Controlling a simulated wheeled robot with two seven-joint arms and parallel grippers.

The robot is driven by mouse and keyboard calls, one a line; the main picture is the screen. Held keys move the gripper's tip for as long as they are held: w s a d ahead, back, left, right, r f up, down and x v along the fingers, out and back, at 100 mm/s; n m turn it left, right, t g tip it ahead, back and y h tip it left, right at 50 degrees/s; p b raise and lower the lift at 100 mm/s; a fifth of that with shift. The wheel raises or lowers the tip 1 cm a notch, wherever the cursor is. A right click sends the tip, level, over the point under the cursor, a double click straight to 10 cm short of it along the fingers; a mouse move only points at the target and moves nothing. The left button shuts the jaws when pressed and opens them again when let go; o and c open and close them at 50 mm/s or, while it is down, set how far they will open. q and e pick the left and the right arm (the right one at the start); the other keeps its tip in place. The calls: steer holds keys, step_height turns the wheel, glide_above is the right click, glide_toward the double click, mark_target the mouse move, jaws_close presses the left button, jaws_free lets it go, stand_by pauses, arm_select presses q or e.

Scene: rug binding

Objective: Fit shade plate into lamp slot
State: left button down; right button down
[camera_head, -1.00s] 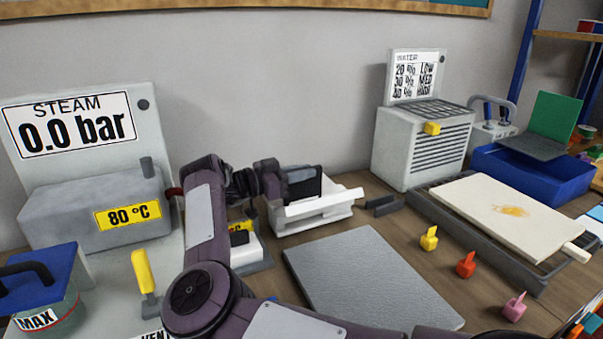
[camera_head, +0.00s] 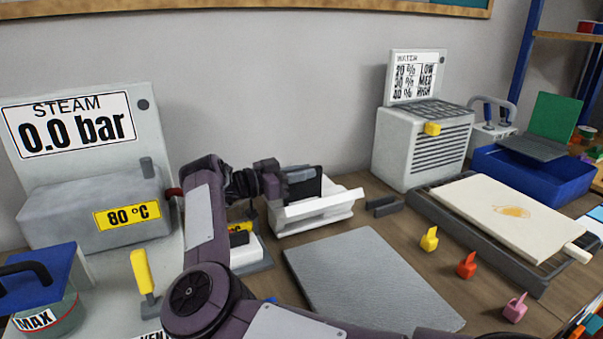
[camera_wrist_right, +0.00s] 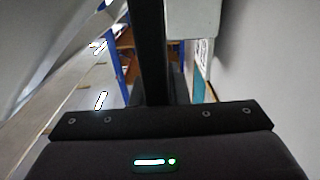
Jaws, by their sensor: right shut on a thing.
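A dark flat plate (camera_head: 310,187), which I take to be the shade plate, stands upright over the white lamp holder (camera_head: 325,207) at the back of the bench. My right gripper (camera_head: 292,181) is shut on the plate from the left. The plate's lower edge is hidden behind the holder's white front wall, so I cannot tell whether it sits in the slot. In the right wrist view, a dark upright bar (camera_wrist_right: 152,50) rises from the gripper body; I cannot tell whether it is finger or plate. My left gripper is not in view.
A grey steam unit (camera_head: 95,205) stands at the left. A grey flat board (camera_head: 365,280) lies in front of the holder. A white vented box (camera_head: 420,150) and small dark blocks (camera_head: 383,207) are to the right. Colored pegs (camera_head: 466,266) stand near a cream pad (camera_head: 515,215).

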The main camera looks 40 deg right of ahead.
mark_target(321, 186)
steer(key=shift+f+b, duration=1.9)
steer(key=shift+f, duration=0.45)
